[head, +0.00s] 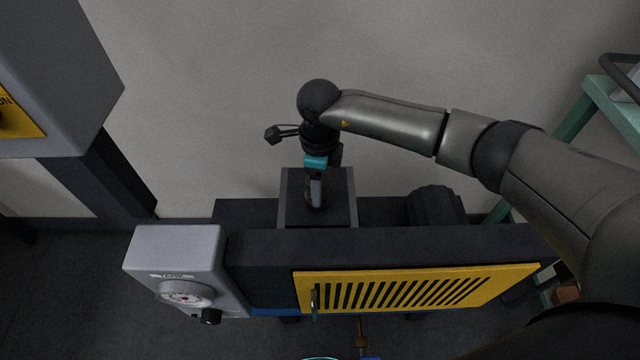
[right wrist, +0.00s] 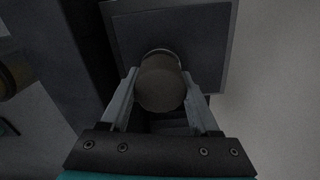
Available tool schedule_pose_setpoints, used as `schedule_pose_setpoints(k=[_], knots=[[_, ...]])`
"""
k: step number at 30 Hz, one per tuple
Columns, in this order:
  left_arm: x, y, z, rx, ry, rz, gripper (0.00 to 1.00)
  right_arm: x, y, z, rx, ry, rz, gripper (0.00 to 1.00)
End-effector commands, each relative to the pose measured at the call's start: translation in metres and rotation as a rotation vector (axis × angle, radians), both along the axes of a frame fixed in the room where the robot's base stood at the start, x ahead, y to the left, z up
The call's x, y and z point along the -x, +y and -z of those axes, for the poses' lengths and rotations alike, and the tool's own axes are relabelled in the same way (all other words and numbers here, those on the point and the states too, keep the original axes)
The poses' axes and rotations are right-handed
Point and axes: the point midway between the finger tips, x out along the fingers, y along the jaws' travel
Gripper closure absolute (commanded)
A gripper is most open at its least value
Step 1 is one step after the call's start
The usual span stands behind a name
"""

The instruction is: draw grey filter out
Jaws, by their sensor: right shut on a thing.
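My right gripper (head: 315,195) reaches down onto a dark square block with lighter grey side edges (head: 341,205), behind the long machine body. This block looks like the grey filter or its housing; I cannot tell which. In the right wrist view the fingers of my right gripper (right wrist: 161,92) are shut on a round brownish-grey knob (right wrist: 160,86). The knob stands out from a dark grey square plate (right wrist: 205,40). In the head view the knob is hidden by the gripper. My left gripper is not in view.
A yellow slotted grille (head: 520,279) with a small handle covers the machine's front. A grey dial box (head: 175,250) stands at its left end. A large grey cabinet (head: 60,60) is at upper left, a green frame (head: 605,100) at right.

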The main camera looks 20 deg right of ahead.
Motion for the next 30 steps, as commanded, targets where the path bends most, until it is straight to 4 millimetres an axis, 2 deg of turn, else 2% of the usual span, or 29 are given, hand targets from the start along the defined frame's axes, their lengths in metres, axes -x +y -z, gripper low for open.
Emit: schedule_pose_setpoints(k=[1,7,18,30], knots=[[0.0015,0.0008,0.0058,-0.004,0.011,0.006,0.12,-0.0018,-0.0021,0.0022,0.003,-0.004,0.003,0.96],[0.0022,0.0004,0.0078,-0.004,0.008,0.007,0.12,-0.0026,-0.0028,0.0032,0.005,-0.004,-0.015,0.96],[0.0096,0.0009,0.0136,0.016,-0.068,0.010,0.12,-0.0044,-0.0045,0.0048,0.007,-0.008,-0.259,0.96],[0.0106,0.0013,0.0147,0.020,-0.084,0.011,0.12,-0.0047,-0.0056,0.0056,0.010,-0.006,-0.301,0.96]])
